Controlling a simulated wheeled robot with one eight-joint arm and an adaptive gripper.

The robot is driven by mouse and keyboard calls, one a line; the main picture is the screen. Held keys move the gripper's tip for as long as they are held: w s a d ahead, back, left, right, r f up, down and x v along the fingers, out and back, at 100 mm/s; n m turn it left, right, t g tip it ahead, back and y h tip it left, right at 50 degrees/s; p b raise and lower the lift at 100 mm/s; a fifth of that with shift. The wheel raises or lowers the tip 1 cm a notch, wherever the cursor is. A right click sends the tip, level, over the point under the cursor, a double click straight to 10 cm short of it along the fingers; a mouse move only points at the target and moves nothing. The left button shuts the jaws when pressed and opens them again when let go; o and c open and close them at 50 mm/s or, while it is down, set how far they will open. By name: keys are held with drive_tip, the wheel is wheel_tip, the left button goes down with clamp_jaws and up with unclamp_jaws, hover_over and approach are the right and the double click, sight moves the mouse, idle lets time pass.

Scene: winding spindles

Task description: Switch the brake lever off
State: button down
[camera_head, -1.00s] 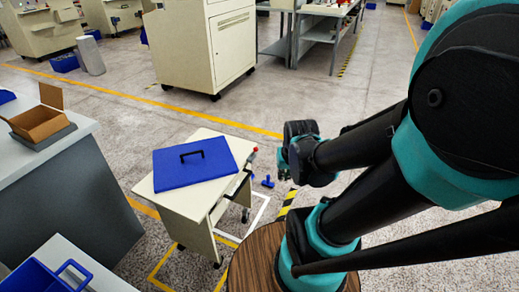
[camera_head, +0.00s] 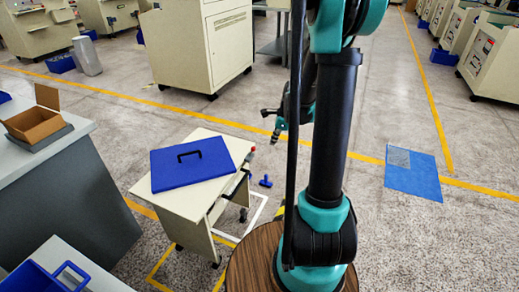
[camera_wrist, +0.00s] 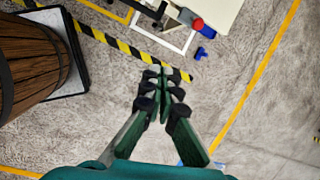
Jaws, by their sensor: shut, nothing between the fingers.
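A small cream cart (camera_head: 165,200) stands left of my arm, with a blue lidded case (camera_head: 190,165) on top. At its right edge is a red-tipped part (camera_head: 252,149), which looks like the brake lever; its position is too small to read. The red tip also shows in the wrist view (camera_wrist: 197,24), at the top right. My gripper (camera_head: 274,138) is just beyond and right of the cart, pointing down. In the wrist view my gripper (camera_wrist: 163,78) has its fingertips together and empty, apart from the red tip and over the floor.
A blue T-shaped piece (camera_head: 265,181) is on the floor beside the cart. A grey bench with an open cardboard box (camera_head: 40,122) stands left. A blue mat (camera_head: 413,176) lies on the floor at right. Tall cream cabinets (camera_head: 205,45) stand behind.

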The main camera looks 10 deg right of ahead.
drive_tip(key=w+f+m, duration=0.1)
drive_tip(key=w+d+f+m, duration=0.1)
drive_tip(key=w+m, duration=0.1)
drive_tip(key=w+f+m, duration=0.1)
drive_tip(key=shift+w+d+m+y, duration=0.2)
drive_tip(key=shift+w+m+y, duration=0.1)
drive_tip(key=shift+w+m, duration=0.1)
drive_tip(key=w+a+f, duration=0.5)
drive_tip(key=f, duration=0.3)
drive_tip(key=shift+a+f, duration=0.3)
drive_tip(key=shift+f, duration=0.1)
idle(0.4)
drive_tip(key=shift+w+a+r+g, duration=0.1)
drive_tip(key=shift+a+r+g, duration=0.05)
drive_tip(key=shift+g, duration=0.15)
